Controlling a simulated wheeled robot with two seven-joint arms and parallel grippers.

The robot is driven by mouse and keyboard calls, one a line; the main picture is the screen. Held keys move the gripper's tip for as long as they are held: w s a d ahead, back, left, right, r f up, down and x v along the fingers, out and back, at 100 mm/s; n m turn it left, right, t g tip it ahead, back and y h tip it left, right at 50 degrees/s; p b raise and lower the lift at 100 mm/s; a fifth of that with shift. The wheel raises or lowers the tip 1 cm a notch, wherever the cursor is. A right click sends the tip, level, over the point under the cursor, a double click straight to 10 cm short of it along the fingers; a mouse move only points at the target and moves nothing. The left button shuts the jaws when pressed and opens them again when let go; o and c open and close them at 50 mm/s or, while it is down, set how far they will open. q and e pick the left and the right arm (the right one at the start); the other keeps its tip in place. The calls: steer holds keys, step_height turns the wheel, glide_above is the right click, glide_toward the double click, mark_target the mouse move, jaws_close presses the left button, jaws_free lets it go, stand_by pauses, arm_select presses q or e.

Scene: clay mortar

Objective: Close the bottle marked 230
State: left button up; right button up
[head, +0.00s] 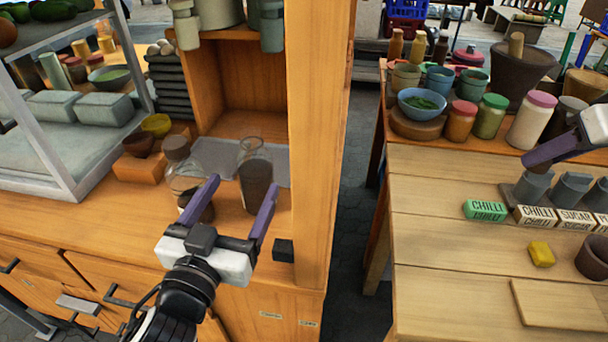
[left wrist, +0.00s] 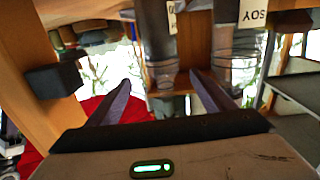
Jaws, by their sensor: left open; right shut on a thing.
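Two clear bottles with dark contents stand on the wooden counter. The left bottle (head: 176,165) has a grey-brown top. The right bottle (head: 255,177) shows an open-looking neck. In the left wrist view, one bottle (left wrist: 236,45) bears a SOY label and the other bottle (left wrist: 158,45) has a partly visible label. I cannot read 230 on either. My left gripper (head: 240,208) is open and empty, in front of the bottles. My right gripper (head: 530,160) is shut at the top of the leftmost grey stopper-like piece (head: 532,188); the grip itself is partly hidden.
A wooden post (head: 318,130) stands right of the bottles, with a dark block (head: 283,250) at the counter edge.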

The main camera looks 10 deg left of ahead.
mark_target(250, 173)
arm_select(q)
steer(key=w, duration=0.4)
steer(key=shift+d, duration=0.15)
arm_select(e)
steer(key=shift+r, duration=0.3)
arm_select(q)
steer(key=shift+w+p, duration=0.65)
steer(key=shift+w, duration=1.95)
arm_select(e)
steer(key=shift+r, duration=0.4)
arm_select(q)
steer(key=c, duration=1.6)
steer(key=shift+c, duration=0.2)
steer(key=shift+r, duration=0.15)
arm_select(e)
steer(key=shift+r, duration=0.15)
